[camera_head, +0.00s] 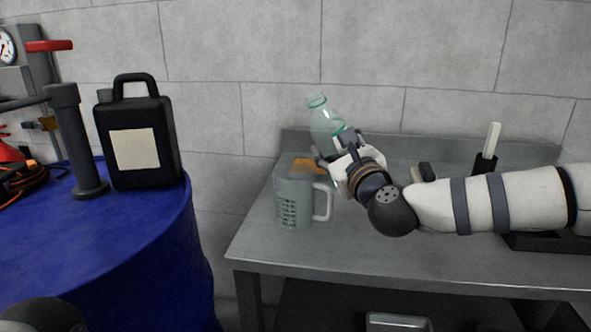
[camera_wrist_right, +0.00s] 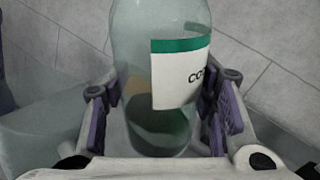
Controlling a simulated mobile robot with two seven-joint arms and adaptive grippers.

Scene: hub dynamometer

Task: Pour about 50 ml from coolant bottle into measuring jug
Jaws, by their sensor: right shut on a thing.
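The coolant bottle (camera_head: 325,120) is clear greenish plastic, held above the grey bench and leaning slightly left, its neck upward. In the right wrist view the bottle (camera_wrist_right: 135,45) has a white label with a green band and dark green liquid low inside. My right gripper (camera_head: 335,165) is shut on its lower body, with fingers on both sides (camera_wrist_right: 160,125). The measuring jug (camera_head: 293,205) is translucent grey with printed marks and a right-side handle. It stands upright near the bench's left end, just left of and below my gripper. No pouring stream shows. My left gripper is not in view.
The grey bench (camera_head: 400,262) has a raised back edge. An orange-brown patch (camera_head: 308,165) shows behind the jug. A black canister (camera_head: 140,150) stands on a blue drum (camera_head: 110,255) at left. A white-handled tool (camera_head: 491,140) stands upright behind my right arm.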

